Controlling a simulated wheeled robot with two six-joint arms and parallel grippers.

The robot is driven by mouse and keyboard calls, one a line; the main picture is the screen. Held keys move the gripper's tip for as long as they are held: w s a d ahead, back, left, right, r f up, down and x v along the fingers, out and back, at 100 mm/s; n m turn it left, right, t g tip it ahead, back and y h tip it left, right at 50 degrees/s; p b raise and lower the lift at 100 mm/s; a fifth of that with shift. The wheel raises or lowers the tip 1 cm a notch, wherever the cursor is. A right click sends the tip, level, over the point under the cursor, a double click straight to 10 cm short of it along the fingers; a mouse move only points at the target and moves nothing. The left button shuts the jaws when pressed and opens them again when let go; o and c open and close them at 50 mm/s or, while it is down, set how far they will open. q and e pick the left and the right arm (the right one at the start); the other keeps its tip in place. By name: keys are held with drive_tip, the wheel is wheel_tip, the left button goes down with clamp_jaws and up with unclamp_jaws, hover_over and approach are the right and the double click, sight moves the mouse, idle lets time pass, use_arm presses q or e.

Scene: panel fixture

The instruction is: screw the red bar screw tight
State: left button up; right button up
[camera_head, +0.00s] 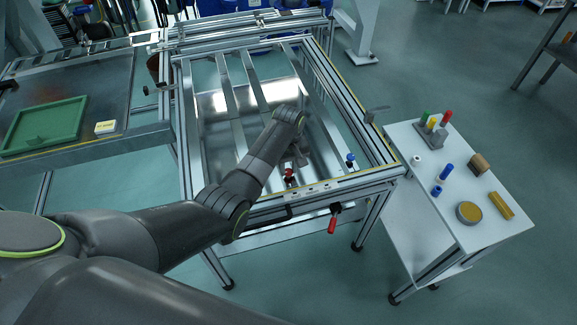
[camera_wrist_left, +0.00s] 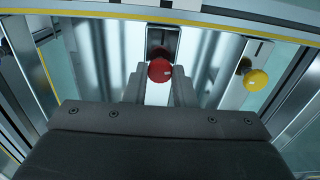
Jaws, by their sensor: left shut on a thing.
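The red bar screw shows as a round red head (camera_wrist_left: 159,70) between my left fingertips in the left wrist view. My left gripper (camera_wrist_left: 160,82) is shut on it, with one grey finger at each side. In the head view a small red head (camera_head: 289,174) sits at the front rail of the panel frame. My left gripper (camera_head: 299,157) reaches down there from above, and its fingertips are hard to make out. My right gripper is not in view.
A blue knob (camera_head: 351,160) stands on the frame to the right, and a red handle (camera_head: 332,222) hangs below the front rail. The left wrist view shows a yellow knob (camera_wrist_left: 256,80). A white side table (camera_head: 440,205) holds several small parts. A green tray (camera_head: 48,125) lies left.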

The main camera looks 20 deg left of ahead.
use_arm(q)
drive_tip(key=m+p, duration=0.2)
drive_tip(key=m, duration=0.1)
drive_tip(key=shift+r+p, duration=0.2)
drive_tip(key=shift+p, duration=0.15)
drive_tip(key=m+p, duration=0.2)
drive_tip(key=m, duration=0.1)
drive_tip(key=shift+m, duration=0.4)
drive_tip(key=m+p, duration=0.1)
drive_tip(key=m, duration=0.3)
drive_tip(key=shift+f, duration=0.1)
drive_tip(key=m+p, duration=0.1)
drive_tip(key=m, duration=0.4)
drive_tip(key=shift+m, duration=0.4)
drive_tip(key=m+p, duration=0.1)
drive_tip(key=m, duration=0.4)
drive_tip(key=shift+m, duration=0.3)
drive_tip(key=m, duration=0.5)
drive_tip(key=shift+w, duration=0.1)
drive_tip(key=m, duration=0.5)
drive_tip(key=shift+m+p, duration=0.3)
drive_tip(key=shift+m, duration=0.1)
drive_tip(key=shift+f+m, duration=0.1)
drive_tip(key=shift+m, duration=2.5)
